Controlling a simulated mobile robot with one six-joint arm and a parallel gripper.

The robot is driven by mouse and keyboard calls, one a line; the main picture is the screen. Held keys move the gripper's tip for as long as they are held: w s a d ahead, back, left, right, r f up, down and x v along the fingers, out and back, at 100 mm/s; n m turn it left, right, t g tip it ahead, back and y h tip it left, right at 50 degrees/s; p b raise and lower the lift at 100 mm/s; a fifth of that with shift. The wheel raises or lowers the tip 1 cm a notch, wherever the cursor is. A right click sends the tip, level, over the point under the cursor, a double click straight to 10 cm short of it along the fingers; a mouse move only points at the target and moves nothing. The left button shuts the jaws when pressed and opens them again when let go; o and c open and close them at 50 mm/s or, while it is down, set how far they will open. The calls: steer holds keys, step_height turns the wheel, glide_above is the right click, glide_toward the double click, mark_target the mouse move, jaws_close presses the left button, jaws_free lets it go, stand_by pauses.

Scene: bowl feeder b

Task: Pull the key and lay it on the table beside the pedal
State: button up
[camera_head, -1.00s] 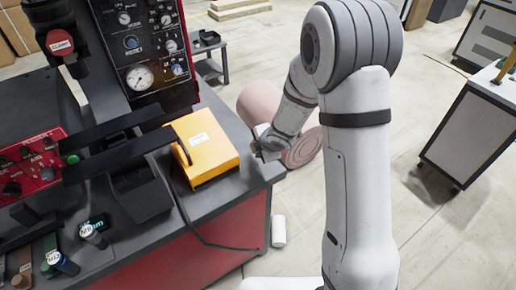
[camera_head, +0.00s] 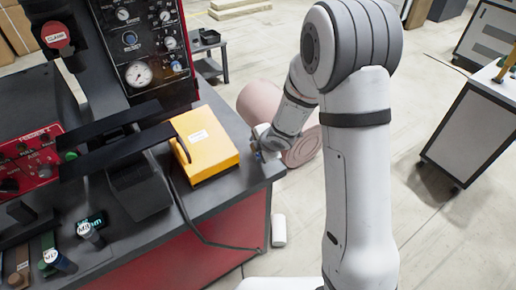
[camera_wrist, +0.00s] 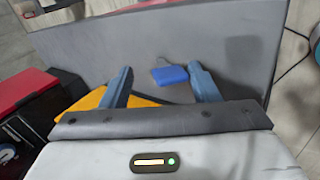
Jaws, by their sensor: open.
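A blue key tag (camera_wrist: 170,75) with a thin dark piece at its upper left lies on the grey table top (camera_wrist: 200,40) in the wrist view. It looks flat on the surface; its metal part is too small to make out. My gripper (camera_wrist: 160,80) is open, its two blue-grey fingers apart on either side of the tag, not closed on it. In the head view my gripper (camera_head: 258,152) is at the table's right corner. The yellow pedal box (camera_head: 207,143) sits on the table left of it, and its edge shows beside the left finger in the wrist view (camera_wrist: 92,100).
A red control panel (camera_head: 30,160) and a black gauge panel (camera_head: 145,55) stand at the left. A dark cable (camera_head: 190,222) runs from the pedal over the table edge. A pinkish roll (camera_head: 258,105) lies on the floor beyond the table.

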steer(key=shift+r, duration=0.1)
steer(key=s+d+r+m+h+p, duration=0.1)
steer(key=s+d+r+m+h, duration=0.1)
steer(key=s+d+r+m, duration=0.25)
steer(key=s+d+r+m+h+p, duration=0.1)
steer(key=d+r+m, duration=0.2)
steer(key=d+r, duration=0.3)
steer(key=s+d+r+m+h+p, duration=0.1)
steer(key=s+d+r+m+h, duration=0.2)
steer(key=r, duration=0.4)
steer(key=s+d+r+m+g+y, duration=0.1)
steer(key=s+r+m, duration=0.2)
steer(key=s+m, duration=0.3)
steer(key=s+d+r+m+g+y, duration=0.1)
steer(key=s+r+m, duration=0.2)
steer(key=s+m, duration=0.4)
steer(key=s, duration=0.4)
steer(key=shift+s+g, duration=0.4)
steer(key=shift+r, duration=0.1)
steer(key=shift+c, duration=0.4)
